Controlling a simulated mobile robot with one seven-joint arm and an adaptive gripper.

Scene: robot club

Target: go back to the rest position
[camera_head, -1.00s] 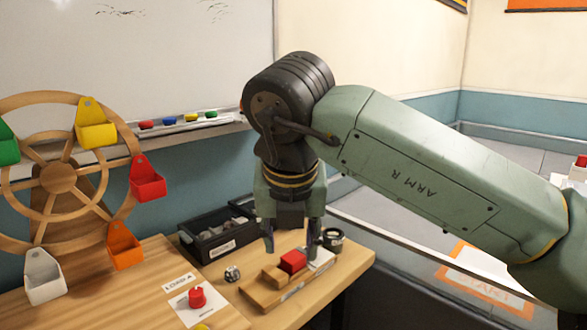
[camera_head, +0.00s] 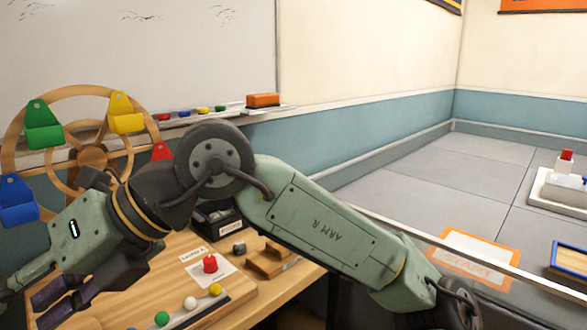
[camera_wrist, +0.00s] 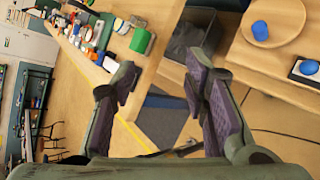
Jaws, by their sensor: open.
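My gripper (camera_head: 45,305) is at the lower left in the head view, raised in front of the wooden table (camera_head: 165,275) and pointing left. In the wrist view my gripper (camera_wrist: 162,80) has its two dark-padded fingers well apart, with nothing between them. My arm bends across the middle of the head view and hides part of the table and the wheel.
The wooden wheel (camera_head: 62,103) with coloured buckets stands behind my wrist. A red knob (camera_head: 210,264) on a card, a wooden holder (camera_head: 268,262) and a black bin (camera_head: 222,226) are on the table. In the wrist view, a cluttered bench (camera_wrist: 152,62) lies beyond the fingers.

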